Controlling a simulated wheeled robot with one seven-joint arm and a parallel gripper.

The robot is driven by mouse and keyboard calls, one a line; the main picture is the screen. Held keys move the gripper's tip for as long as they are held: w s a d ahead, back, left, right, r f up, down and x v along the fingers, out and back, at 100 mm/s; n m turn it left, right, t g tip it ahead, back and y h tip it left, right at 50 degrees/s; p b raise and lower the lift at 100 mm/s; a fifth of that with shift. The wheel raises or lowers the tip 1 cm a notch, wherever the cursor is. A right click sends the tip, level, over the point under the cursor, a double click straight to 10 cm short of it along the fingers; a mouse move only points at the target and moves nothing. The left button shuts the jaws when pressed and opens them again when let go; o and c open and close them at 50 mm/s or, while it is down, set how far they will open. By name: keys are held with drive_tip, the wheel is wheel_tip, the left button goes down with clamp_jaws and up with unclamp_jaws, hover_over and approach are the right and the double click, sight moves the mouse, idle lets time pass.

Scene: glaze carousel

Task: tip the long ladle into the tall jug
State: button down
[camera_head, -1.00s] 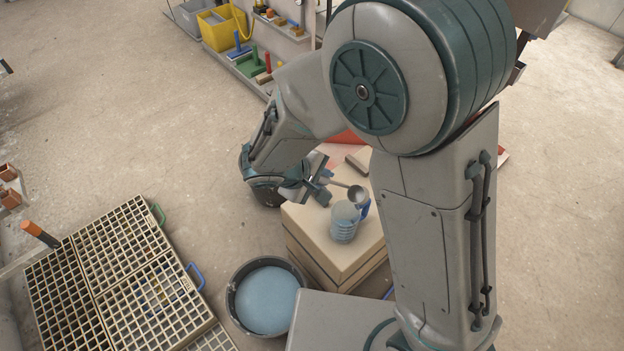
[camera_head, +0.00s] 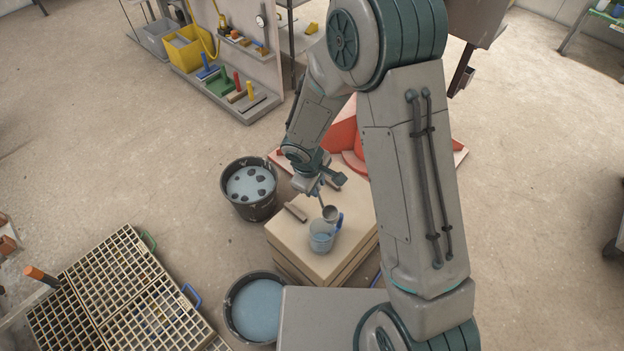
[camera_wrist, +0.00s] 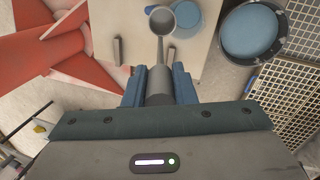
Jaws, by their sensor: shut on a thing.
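My gripper (camera_head: 309,186) is shut on the grey handle of the long ladle (camera_wrist: 160,52), which lies between the blue fingers in the wrist view (camera_wrist: 159,82). The ladle's round bowl (camera_head: 330,213) appears at the far rim of the tall jug in the head view. Whether it touches the rim is unclear, and I cannot tell what is in the bowl. The tall jug (camera_head: 320,239) is pale blue with a blue handle and stands upright on the block. It also shows in the wrist view (camera_wrist: 187,15), just right of the bowl.
The beige block (camera_head: 290,238) also bears a small brown bar (camera_head: 295,212). A tub of blue liquid (camera_head: 258,307) stands in front, and a bucket with dark lumps (camera_head: 250,187) stands left. Grid racks (camera_head: 115,295) fill the lower left. A red structure (camera_head: 343,137) stands behind.

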drive_tip(key=shift+g+y, duration=0.8)
drive_tip(key=shift+g, duration=0.1)
drive_tip(key=w+d+p, duration=0.1)
drive_tip(key=p, duration=0.4)
drive_tip(key=w+d+r+p, duration=0.1)
drive_tip(key=p, duration=0.3)
drive_tip(key=shift+w+d+r+p, duration=0.2)
drive_tip(key=shift+w+r+p, duration=0.1)
drive_tip(key=shift+w+p, duration=0.1)
